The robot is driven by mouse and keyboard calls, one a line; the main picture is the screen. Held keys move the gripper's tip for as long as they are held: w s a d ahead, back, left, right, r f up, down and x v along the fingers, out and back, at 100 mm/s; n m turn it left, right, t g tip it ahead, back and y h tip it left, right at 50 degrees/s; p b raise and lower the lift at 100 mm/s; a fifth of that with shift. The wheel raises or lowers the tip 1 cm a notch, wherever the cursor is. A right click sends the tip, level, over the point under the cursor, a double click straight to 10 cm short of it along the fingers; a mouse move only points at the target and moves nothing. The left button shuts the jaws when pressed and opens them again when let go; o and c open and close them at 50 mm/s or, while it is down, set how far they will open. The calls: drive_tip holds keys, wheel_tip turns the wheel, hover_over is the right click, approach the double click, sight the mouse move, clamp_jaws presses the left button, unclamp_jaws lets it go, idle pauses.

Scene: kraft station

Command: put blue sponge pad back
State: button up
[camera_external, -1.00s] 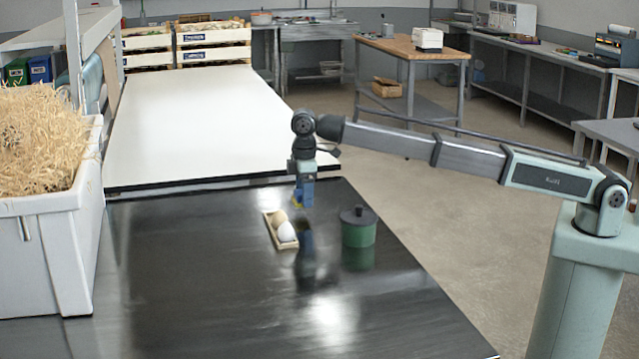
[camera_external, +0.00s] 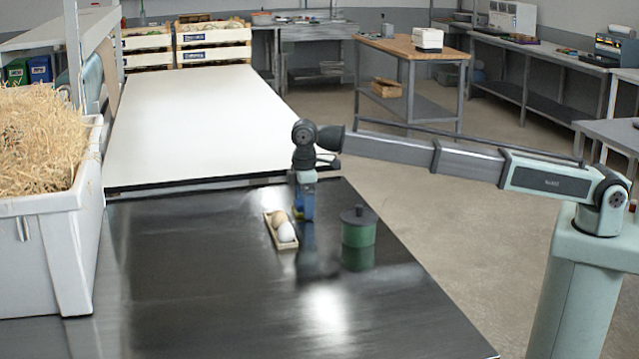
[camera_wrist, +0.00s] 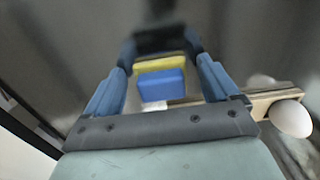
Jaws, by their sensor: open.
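My gripper (camera_external: 307,217) is low over the dark tabletop, close to the right side of a small wooden tray (camera_external: 291,247). In the wrist view its two blue fingers (camera_wrist: 161,80) are open. The sponge pad, with a blue face (camera_wrist: 162,86) and a yellow strip (camera_wrist: 160,64), shows between the fingers, with narrow gaps at its sides. I cannot tell whether it touches the table. In the external view the fingers largely hide the pad. The tray holds a brown egg (camera_external: 279,218) and a white egg (camera_external: 286,232); the white egg also shows in the wrist view (camera_wrist: 291,119).
A green pot with a dark lid (camera_external: 358,228) stands to the right of my gripper. A white bin of straw (camera_external: 40,250) stands at the left. A white board (camera_external: 185,125) lies behind the dark tabletop (camera_external: 200,290). The tabletop's front and left are clear.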

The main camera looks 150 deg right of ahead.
wheel_tip(320, 180, up, 12)
drive_tip(key=shift+r, duration=0.15)
idle(0.6)
idle(0.5)
